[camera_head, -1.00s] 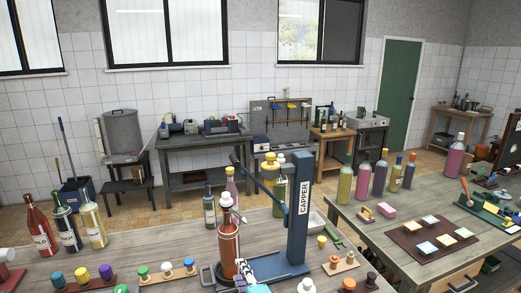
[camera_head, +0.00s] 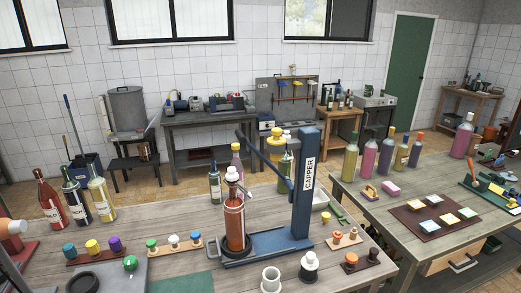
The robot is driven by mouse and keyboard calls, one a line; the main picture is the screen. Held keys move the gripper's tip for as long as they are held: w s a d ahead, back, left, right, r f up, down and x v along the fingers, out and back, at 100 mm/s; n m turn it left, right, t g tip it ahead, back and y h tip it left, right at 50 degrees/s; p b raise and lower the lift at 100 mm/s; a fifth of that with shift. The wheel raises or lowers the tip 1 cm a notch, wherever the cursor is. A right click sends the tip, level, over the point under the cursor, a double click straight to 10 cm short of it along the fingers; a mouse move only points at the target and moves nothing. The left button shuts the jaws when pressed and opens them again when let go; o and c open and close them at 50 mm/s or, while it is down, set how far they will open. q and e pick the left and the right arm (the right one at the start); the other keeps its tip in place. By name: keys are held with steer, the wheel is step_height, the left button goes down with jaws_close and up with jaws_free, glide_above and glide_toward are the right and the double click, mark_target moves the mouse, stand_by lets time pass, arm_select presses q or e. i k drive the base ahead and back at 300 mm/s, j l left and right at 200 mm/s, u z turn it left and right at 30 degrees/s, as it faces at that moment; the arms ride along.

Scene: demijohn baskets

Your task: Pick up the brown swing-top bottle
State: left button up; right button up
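The brown swing-top bottle (camera_head: 235,222) stands upright on the base of the blue capper (camera_head: 303,190), on the near wooden table (camera_head: 180,225). It is reddish brown with a label and a white stopper at its top. The capper's lever reaches up to the left behind and above it. Neither of my grippers shows in the head view, and nothing is seen gripping the bottle.
Red, dark and yellow bottles (camera_head: 102,195) stand at the left. Stopper racks (camera_head: 174,244) lie left of the capper. A white cup (camera_head: 271,279) and a black-and-white piece (camera_head: 309,266) stand in front. A second table (camera_head: 365,208) is at right.

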mark_target(233, 206)
steer(key=l+u, duration=0.1)
steer(key=u, duration=0.25)
steer(key=l+u, duration=0.15)
steer(key=u, duration=0.2)
steer(key=l+u, duration=0.1)
steer(key=u, duration=0.25)
steer(key=l+u, duration=0.2)
steer(key=l, duration=0.2)
steer(key=k+l+u, duration=0.2)
steer(key=l, duration=0.15)
steer(key=k+l+u, duration=0.2)
steer(key=l, duration=0.2)
steer(key=l+u, duration=0.15)
steer(key=l, duration=0.2)
steer(key=k+l+u, duration=0.2)
steer(key=k+l, duration=0.25)
steer(key=l, duration=0.2)
steer(key=k+l, duration=0.2)
steer(key=l, duration=0.2)
steer(key=k+l, duration=0.25)
steer(key=l, duration=0.2)
steer(key=k+l+u, duration=0.1)
steer(key=l, duration=0.35)
steer(key=k, duration=0.1)
